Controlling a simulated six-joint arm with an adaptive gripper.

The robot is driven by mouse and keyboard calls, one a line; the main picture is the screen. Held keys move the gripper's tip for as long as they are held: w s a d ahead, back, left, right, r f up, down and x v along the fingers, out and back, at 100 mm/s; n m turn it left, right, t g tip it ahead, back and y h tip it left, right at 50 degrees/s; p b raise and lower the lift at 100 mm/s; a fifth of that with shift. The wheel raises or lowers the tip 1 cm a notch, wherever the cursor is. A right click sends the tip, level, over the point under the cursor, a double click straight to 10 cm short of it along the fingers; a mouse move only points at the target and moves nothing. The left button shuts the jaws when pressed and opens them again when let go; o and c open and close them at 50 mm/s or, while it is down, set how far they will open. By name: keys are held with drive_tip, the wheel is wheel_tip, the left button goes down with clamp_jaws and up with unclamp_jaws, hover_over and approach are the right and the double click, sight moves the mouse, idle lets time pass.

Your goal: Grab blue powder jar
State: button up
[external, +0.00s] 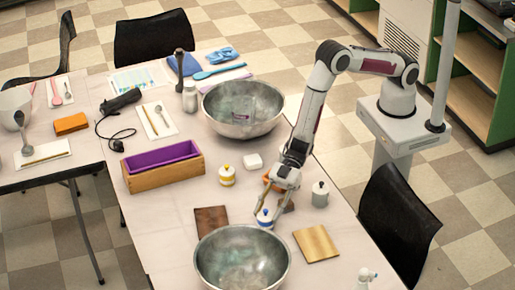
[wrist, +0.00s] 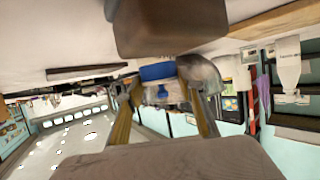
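The fingers look open. I cannot tell whether either finger touches the jar.
A steel bowl (external: 242,262) stands close in front of the jar. A brown board (external: 211,220) lies left, a tan board (external: 316,243) right. A yellow-labelled jar (external: 227,176) and a grey canister (external: 320,193) stand behind. An orange object (external: 270,180) is partly hidden by my gripper.

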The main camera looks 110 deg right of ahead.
drive_tip(key=c, duration=0.4)
drive_tip(key=shift+r, duration=0.15)
drive_tip(key=shift+r, duration=4.85)
